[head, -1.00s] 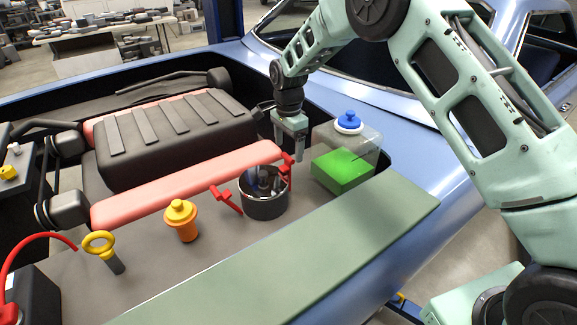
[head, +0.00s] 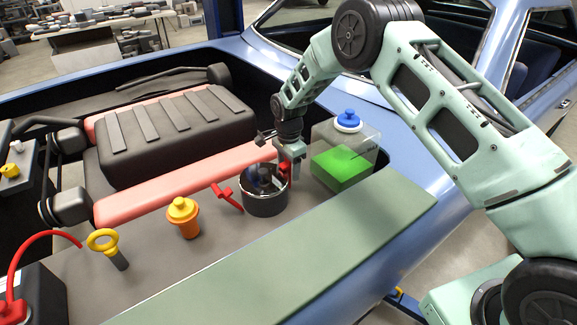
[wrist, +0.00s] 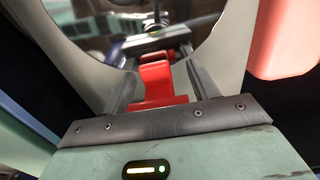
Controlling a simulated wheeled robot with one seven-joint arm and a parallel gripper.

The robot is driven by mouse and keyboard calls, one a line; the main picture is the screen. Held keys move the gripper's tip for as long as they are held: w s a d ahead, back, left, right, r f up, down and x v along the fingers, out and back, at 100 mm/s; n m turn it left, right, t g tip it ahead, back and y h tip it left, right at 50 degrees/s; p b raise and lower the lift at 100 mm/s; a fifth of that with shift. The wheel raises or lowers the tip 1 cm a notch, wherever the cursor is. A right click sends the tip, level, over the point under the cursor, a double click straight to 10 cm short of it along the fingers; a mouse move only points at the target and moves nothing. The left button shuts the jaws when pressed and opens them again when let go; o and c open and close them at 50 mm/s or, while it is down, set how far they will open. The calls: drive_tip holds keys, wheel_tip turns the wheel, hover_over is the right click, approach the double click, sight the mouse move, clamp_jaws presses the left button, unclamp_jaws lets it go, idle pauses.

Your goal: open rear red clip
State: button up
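The round dark air-filter housing (head: 264,203) with a shiny rim stands in the engine bay. The rear red clip (head: 283,168) is on its far right side, partly hidden by my gripper (head: 292,166). In the wrist view the red clip (wrist: 155,80) stands between my two fingers (wrist: 158,82), with a gap visible on either side of it. My gripper looks open around the clip. The front red clip (head: 227,195) is on the housing's left side, with its arm sticking outward from the wall.
A clear tank with green fluid (head: 343,165) and a blue cap stands close to the right of my gripper. A pink bar (head: 180,186) runs behind the housing. An orange cap (head: 184,217) and yellow ring dipstick (head: 103,240) are to the left. A green-grey panel (head: 300,250) lies in front.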

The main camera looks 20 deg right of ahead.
drive_tip(key=c, duration=0.6)
drive_tip(key=shift+w+d+f+y+b, duration=0.15)
drive_tip(key=shift+d+y+b, duration=0.2)
drive_tip(key=shift+d, duration=0.05)
drive_tip(key=shift+w+d+f+y+b, duration=0.1)
drive_tip(key=shift+d+f+y+b, duration=0.05)
drive_tip(key=shift+d+y+b, duration=0.25)
drive_tip(key=shift+w+d, duration=0.1)
drive_tip(key=shift+d, duration=0.15)
drive_tip(key=shift+r, duration=0.15)
drive_tip(key=shift+d, duration=0.1)
